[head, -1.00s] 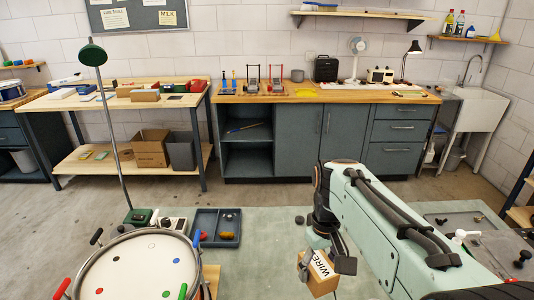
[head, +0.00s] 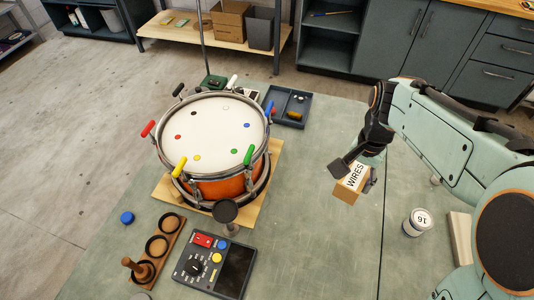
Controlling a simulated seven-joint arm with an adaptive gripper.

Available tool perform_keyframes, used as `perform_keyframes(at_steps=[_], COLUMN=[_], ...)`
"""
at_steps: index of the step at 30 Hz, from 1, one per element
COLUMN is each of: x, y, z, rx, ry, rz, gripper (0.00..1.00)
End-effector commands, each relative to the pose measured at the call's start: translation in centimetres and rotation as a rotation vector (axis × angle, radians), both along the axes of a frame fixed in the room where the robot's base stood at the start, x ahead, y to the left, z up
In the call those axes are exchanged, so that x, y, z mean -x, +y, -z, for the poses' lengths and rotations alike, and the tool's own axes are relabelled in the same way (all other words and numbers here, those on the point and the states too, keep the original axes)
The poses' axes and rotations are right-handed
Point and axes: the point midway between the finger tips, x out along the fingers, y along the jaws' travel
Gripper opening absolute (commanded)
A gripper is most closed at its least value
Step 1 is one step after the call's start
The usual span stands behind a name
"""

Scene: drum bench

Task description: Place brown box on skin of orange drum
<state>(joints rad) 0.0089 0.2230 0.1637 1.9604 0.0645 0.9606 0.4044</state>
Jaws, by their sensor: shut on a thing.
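The brown box (head: 349,190), with a white label reading WIRES, is at the right of the drum in the head view. My gripper (head: 356,174) is shut on it, one dark finger on its left and one on its right. Whether the box touches the bench or hangs above it I cannot tell. The orange drum (head: 222,188) stands on a wooden board, apart from the box. Its white skin (head: 213,131) faces up, with small coloured dots near the edge and nothing lying on it. Coloured tension handles stick out around its rim.
Around the drum are a dark tray (head: 286,106), a dark round-topped stand (head: 225,211), a control box (head: 213,264), a wooden holder with rings (head: 157,246) and a blue cap (head: 127,217). A can marked 16 (head: 417,222) stands right of the box. The green bench between drum and box is clear.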

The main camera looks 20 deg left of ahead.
Motion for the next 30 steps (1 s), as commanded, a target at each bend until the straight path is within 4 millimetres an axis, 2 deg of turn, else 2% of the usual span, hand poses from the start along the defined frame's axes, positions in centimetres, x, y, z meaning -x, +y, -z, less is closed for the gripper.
perform_keyframes(at_steps=[3, 6, 10, 13, 17, 26, 30], x=[3.0, 6.1, 9.7, 10.6, 9.9, 3.0, 0.9], y=[3.3, 5.5, 7.5, 8.7, 9.9, 14.0, 15.2], z=[3.2, 5.3, 6.9, 7.1, 7.7, 11.4, 14.3], rx=[0.001, 0.003, 0.002, 0.001, 0.001, 0.002, 0.002], ry=[0.006, 0.005, 0.001, -0.002, 0.001, 0.002, 0.002], rz=[-0.039, -0.106, -0.222, -0.281, -0.307, -0.307, -0.306], gripper=[0.10, 0.10, 0.10, 0.10, 0.10, 0.10, 0.10])
